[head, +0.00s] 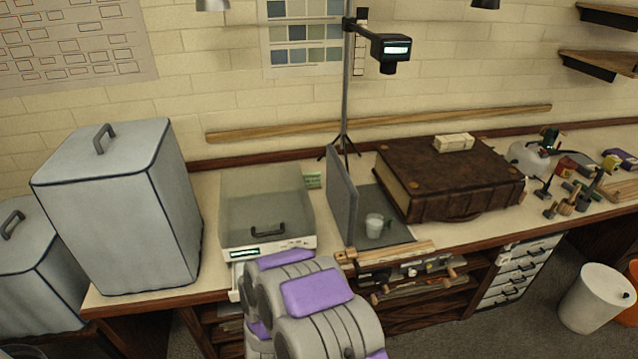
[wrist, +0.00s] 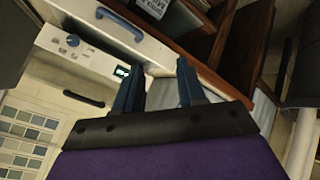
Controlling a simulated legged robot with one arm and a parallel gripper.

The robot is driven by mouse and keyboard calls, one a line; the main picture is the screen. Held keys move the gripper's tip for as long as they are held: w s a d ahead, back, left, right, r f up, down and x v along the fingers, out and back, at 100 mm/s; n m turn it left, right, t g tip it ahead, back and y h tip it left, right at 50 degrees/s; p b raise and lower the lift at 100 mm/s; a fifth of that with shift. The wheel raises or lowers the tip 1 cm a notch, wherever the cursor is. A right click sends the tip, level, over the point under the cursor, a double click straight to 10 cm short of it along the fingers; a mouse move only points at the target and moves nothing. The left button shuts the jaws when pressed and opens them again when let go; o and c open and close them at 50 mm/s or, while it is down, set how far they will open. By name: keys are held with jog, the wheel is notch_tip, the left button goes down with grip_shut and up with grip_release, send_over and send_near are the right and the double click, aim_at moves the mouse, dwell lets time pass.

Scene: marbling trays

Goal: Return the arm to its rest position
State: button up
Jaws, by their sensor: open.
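My gripper (wrist: 158,88) shows in the wrist view, its two dark blue fingers apart with nothing between them. Past the fingers are a drawer front and the edge of the wooden bench. In the head view my arm is folded low at the bottom centre, in front of the bench edge, and the gripper itself is hidden there. The grey-lidded tray unit (head: 266,208) stands on the bench just beyond the arm; the gap between them cannot be told.
A large grey lidded bin (head: 120,215) stands left on the bench. A white bucket (head: 597,298) stands on the floor at right.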

jog(key=s+d+r+m+g+b, duration=0.2)
jog(key=s+d+r+m+g, duration=0.15)
jog(key=d+r, duration=0.4)
jog(key=s+d+r+m+g+b, duration=0.15)
jog(key=s+d+r, duration=0.35)
jog(key=r, duration=0.6)
jog(key=s+d+r+m+g+h+b, duration=0.1)
jog(key=s+d+r+m+g, duration=0.1)
jog(key=s+d, duration=0.7)
jog(key=s+d+r+m+g+h+b, duration=0.1)
jog(key=s+d+r+m+g+h, duration=0.1)
jog(key=s+d+r+m, duration=0.3)
jog(key=s+d+r+g, duration=0.1)
jog(key=s+d, duration=0.3)
jog(key=s, duration=0.5)
jog(key=shift+s+d+r, duration=0.2)
jog(key=shift+s+r, duration=0.05)
jog(key=shift+s, duration=0.15)
